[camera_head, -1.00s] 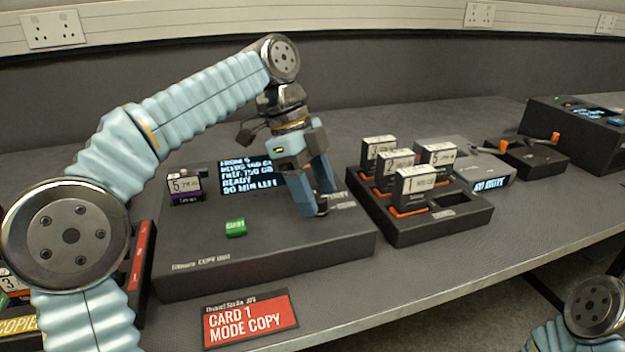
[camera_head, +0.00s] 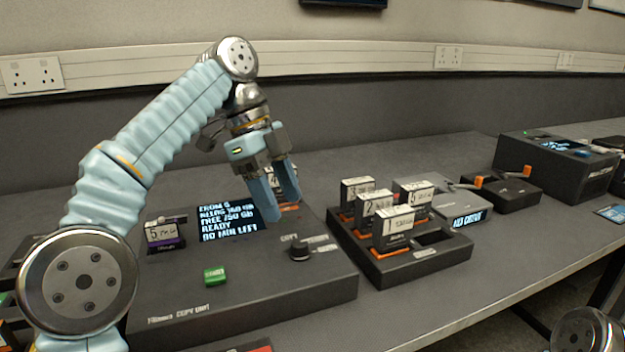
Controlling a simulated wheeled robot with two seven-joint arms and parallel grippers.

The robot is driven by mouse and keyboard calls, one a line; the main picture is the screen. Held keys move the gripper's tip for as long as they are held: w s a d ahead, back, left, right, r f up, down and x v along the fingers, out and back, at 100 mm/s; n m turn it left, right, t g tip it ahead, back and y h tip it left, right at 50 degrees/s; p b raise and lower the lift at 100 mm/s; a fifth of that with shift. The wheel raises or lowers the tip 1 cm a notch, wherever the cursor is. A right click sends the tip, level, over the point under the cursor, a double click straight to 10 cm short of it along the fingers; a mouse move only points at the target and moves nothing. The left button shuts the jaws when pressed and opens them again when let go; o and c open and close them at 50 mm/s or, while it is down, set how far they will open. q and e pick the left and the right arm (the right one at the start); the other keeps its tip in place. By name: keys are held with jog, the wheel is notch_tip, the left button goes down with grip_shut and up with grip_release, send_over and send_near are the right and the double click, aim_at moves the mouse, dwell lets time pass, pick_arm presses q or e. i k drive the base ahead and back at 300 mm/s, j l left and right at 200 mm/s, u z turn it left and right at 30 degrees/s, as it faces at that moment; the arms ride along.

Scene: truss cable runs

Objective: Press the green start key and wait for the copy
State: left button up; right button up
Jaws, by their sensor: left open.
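The green start key (camera_head: 215,276) sits on the top of the dark copy unit (camera_head: 180,306), near its front. The unit's screen (camera_head: 229,223) is lit and shows white text that includes "READY". A card labelled 5 (camera_head: 166,235) stands in a slot at the unit's left. Another card (camera_head: 285,194) stands behind my left gripper and is partly hidden by it. A black knob (camera_head: 299,250) is at the unit's right. My left gripper (camera_head: 287,208) is open and empty above the unit, behind the knob and apart from the key. My right gripper is out of view.
A dark card tray (camera_head: 400,273) with several upright cards (camera_head: 394,232) stands to the right. Beyond it are a grey box with a small display (camera_head: 470,219), a black box with orange-tipped levers (camera_head: 517,192) and a larger dark unit (camera_head: 560,170).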

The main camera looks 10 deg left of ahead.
aim_at(217, 275)
jog(key=k, duration=1.5)
